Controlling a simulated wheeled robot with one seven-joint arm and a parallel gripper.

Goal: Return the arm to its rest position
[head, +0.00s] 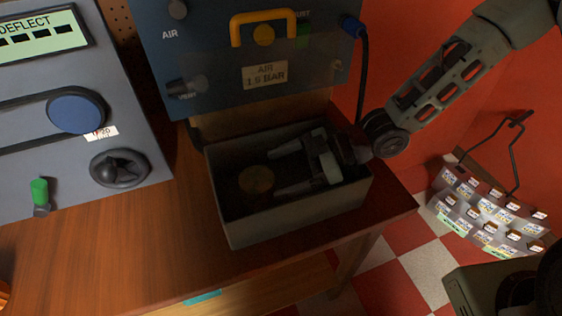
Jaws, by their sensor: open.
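My arm (445,80) reaches in from the upper right. My gripper (283,172) is over a grey open-topped box (285,219) on the wooden table, with its fingers down within the box's outline. The two fingers point left and stand apart, with nothing between them that touches both. A round brownish disc (256,180) lies in the box, just left of the fingertips. I cannot tell how far the fingers are above the box floor.
A blue-grey air panel (200,50) with a yellow handle (262,27) stands right behind the box. A blue-plugged cable (362,80) hangs beside the arm. A grey panel (130,130) with a blue knob stands at left. A labelled rack (490,215) is at right. The table front (130,240) is clear.

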